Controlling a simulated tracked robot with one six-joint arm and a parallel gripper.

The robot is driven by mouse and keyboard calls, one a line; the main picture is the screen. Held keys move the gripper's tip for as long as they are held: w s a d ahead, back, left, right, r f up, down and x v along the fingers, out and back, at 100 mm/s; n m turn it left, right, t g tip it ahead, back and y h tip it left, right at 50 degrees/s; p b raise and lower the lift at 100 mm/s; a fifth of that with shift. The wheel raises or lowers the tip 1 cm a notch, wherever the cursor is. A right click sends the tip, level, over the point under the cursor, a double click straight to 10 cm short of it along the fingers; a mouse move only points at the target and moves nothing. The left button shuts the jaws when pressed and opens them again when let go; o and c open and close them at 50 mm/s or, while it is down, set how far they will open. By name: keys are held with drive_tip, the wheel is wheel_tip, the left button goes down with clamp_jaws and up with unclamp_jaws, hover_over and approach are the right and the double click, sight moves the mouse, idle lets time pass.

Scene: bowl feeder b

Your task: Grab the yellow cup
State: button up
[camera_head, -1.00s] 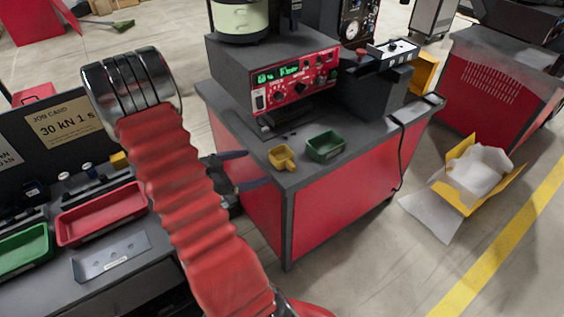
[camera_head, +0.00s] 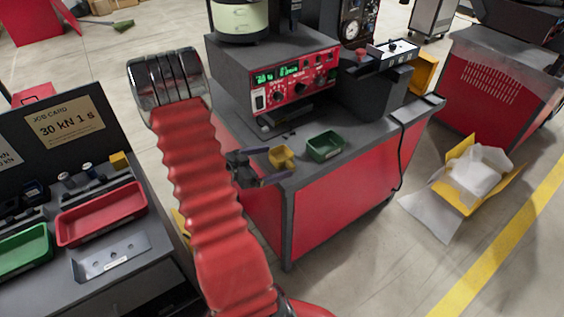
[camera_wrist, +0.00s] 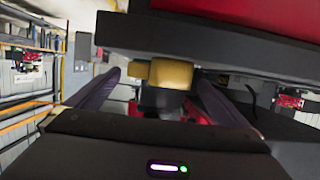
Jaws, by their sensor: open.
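The yellow cup (camera_head: 281,157) stands upright near the front left corner of the grey bench top, its small handle showing at its right. My gripper (camera_head: 273,166) is open at that corner, with its dark fingers reaching in from the left, close to the cup. In the wrist view the cup (camera_wrist: 171,73) shows ahead between the two spread fingers (camera_wrist: 156,78). I cannot tell whether either finger touches it. The cup's lower left part is partly hidden by my gripper in the head view.
A green bin (camera_head: 325,146) sits just right of the cup. A red-fronted control box (camera_head: 295,82) stands behind. The red bench (camera_head: 335,210) has a hard front edge below the cup. A side table with a red tray (camera_head: 102,214) lies left.

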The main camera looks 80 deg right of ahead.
sight(285, 161)
drive_tip(key=shift+x, duration=2.6)
drive_tip(key=shift+a+f, duration=0.1)
drive_tip(key=shift+c, duration=0.5)
drive_tip(key=c, duration=0.9)
